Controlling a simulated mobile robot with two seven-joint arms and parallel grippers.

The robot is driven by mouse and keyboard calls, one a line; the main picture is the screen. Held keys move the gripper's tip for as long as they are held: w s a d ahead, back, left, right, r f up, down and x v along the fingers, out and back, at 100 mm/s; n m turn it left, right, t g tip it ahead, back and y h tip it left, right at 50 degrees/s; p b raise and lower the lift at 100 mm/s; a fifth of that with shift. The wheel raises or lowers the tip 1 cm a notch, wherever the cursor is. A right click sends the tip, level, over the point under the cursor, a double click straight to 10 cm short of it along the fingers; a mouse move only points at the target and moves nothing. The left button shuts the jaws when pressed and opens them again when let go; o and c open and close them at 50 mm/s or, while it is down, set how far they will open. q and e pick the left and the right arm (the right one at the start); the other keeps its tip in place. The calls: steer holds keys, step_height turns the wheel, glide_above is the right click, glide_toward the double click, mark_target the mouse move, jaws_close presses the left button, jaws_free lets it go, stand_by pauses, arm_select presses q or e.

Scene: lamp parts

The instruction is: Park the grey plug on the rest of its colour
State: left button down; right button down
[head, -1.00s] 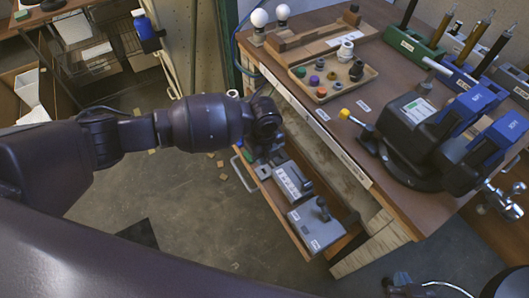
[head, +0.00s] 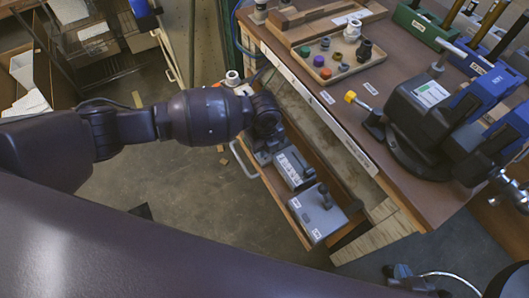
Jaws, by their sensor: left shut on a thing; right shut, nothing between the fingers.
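My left gripper (head: 265,148) hangs at the end of the arm from the left, over the far end of an open drawer (head: 262,188) below the bench. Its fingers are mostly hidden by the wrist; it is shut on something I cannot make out. A wooden tray (head: 300,80) on the bench holds several small coloured pieces, one of them greyish (head: 337,56). I cannot tell which thing is the grey plug. Behind are a green block (head: 415,20) and blue blocks (head: 478,72) with upright rods. My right gripper is not in view.
Two grey boxes with dark handles, one nearer (head: 318,212) and one farther (head: 293,168), sit in the drawer. A black vise-like device (head: 425,110) with a white label stands on the bench, beside a yellow knob (head: 350,97). Bare floor (head: 200,215) lies left of the drawer.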

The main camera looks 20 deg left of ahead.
arm_select(q)
steer(key=c, duration=1.6)
jaws_free()
jaws_close()
arm_select(e)
steer(key=shift+s+f, duration=0.1)
arm_select(q)
steer(key=shift+f, duration=0.55)
arm_select(e)
steer(key=shift+s+f, duration=0.15)
steer(key=shift+f, duration=0.1)
arm_select(q)
steer(key=shift+o, duration=0.7)
jaws_free()
jaws_close()
steer(key=shift+s, duration=0.1)
